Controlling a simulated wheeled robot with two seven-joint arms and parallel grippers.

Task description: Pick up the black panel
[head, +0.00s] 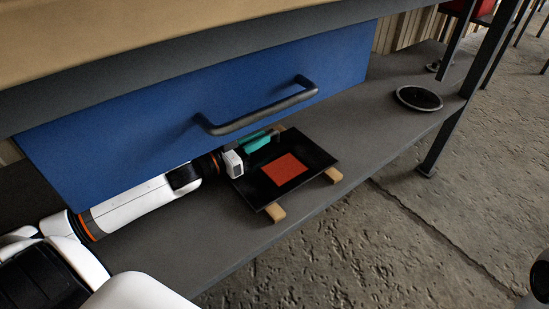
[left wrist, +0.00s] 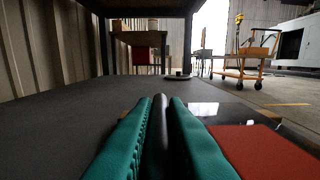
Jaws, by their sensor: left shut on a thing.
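The black panel (head: 312,156), a flat glossy plate with an orange-red square (head: 286,168) on it, lies on wooden blocks (head: 276,211) on the grey lower shelf. My left gripper (head: 260,142) reaches in from the left, below the blue drawer, at the panel's far left side.
A blue drawer front (head: 160,115) with a dark bar handle (head: 262,110) overhangs my left arm and the panel. A round black dish (head: 419,98) sits farther right on the shelf (head: 370,135). A table leg (head: 455,125) stands at the right; the concrete floor beyond is open.

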